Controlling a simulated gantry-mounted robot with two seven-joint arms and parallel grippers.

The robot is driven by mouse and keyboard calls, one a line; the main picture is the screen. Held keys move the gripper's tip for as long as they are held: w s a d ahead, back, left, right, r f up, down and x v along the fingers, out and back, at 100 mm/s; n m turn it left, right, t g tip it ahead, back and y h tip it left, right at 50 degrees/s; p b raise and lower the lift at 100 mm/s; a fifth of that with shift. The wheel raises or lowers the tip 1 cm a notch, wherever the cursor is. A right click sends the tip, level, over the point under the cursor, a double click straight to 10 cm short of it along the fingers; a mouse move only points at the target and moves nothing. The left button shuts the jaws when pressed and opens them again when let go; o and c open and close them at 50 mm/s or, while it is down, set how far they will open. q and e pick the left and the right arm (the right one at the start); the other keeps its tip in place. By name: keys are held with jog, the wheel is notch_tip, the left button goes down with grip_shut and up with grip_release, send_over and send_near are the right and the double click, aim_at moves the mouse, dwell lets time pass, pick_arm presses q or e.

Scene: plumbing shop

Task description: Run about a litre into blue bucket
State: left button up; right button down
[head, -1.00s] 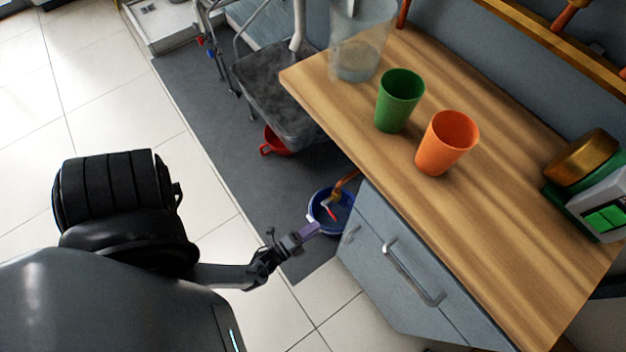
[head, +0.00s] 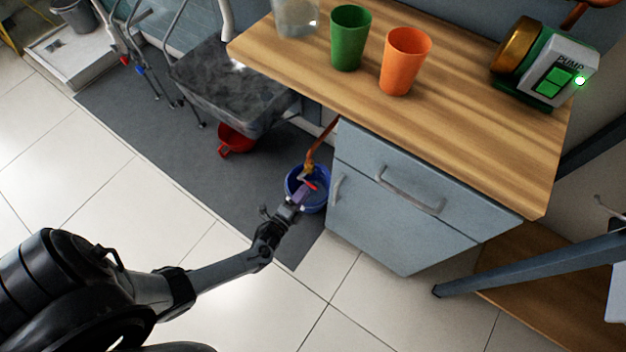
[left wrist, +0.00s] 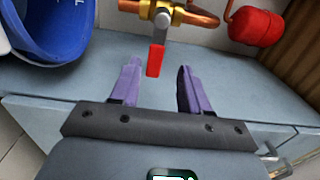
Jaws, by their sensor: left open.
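The blue bucket (head: 318,204) stands on the grey mat beside the cabinet, below a copper pipe; part of it shows at the upper left of the left wrist view (left wrist: 62,48). A brass valve (left wrist: 172,14) with a red lever (left wrist: 155,60) sits on the pipe. The red lever also shows over the bucket in the head view (head: 310,184). My left gripper (head: 301,194), with purple fingers, is open at the lever. In the left wrist view the lever lies between the fingertips; I cannot tell whether they touch it. The bucket's inside is mostly hidden.
A wooden counter (head: 450,125) above a grey cabinet (head: 380,215) holds a green cup (head: 350,40), an orange cup (head: 405,62), a clear container (head: 296,14) and a pump (head: 555,78) with a lit green light. A red bucket (head: 236,140) stands under the dark sink (head: 222,88).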

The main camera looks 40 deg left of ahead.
aim_at(311, 186)
pick_arm(q)
jog(key=w+b, duration=0.1)
jog(key=w, duration=0.1)
jog(key=w+b, duration=0.1)
jog(key=w, duration=0.1)
jog(key=w+b, duration=0.1)
jog(key=w, duration=0.2)
jog(key=shift+w+a+f, duration=0.1)
jog(key=shift+a+f, duration=0.15)
jog(key=shift+s+d+f, duration=0.1)
jog(key=shift+s+d, duration=0.05)
jog(key=shift+s, duration=0.2)
jog(key=shift+c, duration=0.4)
jog(key=shift+w, duration=0.1)
jog(key=c, duration=0.5)
grip_shut()
pick_arm(e)
jog(key=f, duration=0.1)
jog(key=s+f, duration=0.1)
jog(key=f, duration=0.2)
jog(key=shift+s+d+f, duration=0.1)
jog(key=shift+s+d, duration=0.05)
jog(key=shift+s, duration=0.1)
